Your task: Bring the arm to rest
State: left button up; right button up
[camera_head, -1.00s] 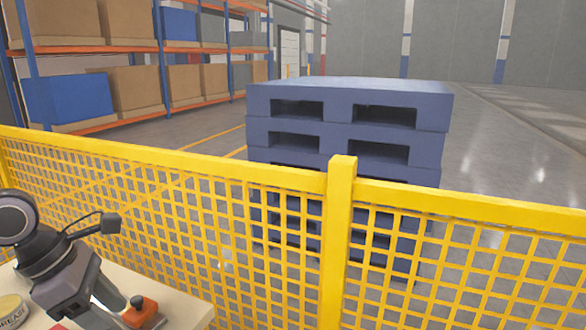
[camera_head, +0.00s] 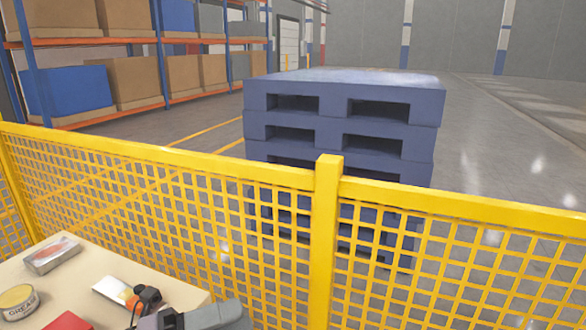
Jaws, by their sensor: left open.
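My left gripper (camera_head: 168,319) shows in part at the bottom edge of the head view, by the right end of a cream tabletop (camera_head: 75,283). Dark and grey parts of it are in view. It is open, and nothing shows held in it. Its fingers are mostly cut off by the frame's lower edge. My right gripper is not in view.
On the tabletop are a grease tin (camera_head: 17,301), a silver box (camera_head: 52,255), a white tube (camera_head: 113,290) and a red item (camera_head: 68,322). A yellow mesh fence (camera_head: 326,230) stands just beyond, with stacked blue pallets (camera_head: 345,105) behind it. Shelving holds boxes at left.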

pick_arm(q)
jog(key=a+f+n+t+y+p, duration=0.1)
jog(key=a+f+n+t+y, duration=0.4)
jog(key=n, duration=0.7)
jog(key=a+f+n+t+y+p, duration=0.1)
jog(key=a+f+n+t+y, duration=0.2)
jog(key=f+n+t+y, duration=0.7)
jog(key=s+a+f+n+g+y+p, duration=0.1)
jog(key=s+a+f+n+g+y, duration=0.1)
jog(key=s+f+n+g, duration=0.8)
jog(key=shift+s+a+f+n, duration=0.7)
jog(key=shift+s+f+n, duration=0.1)
jog(key=shift+s+n, duration=0.15)
jog(key=shift+w, duration=0.1)
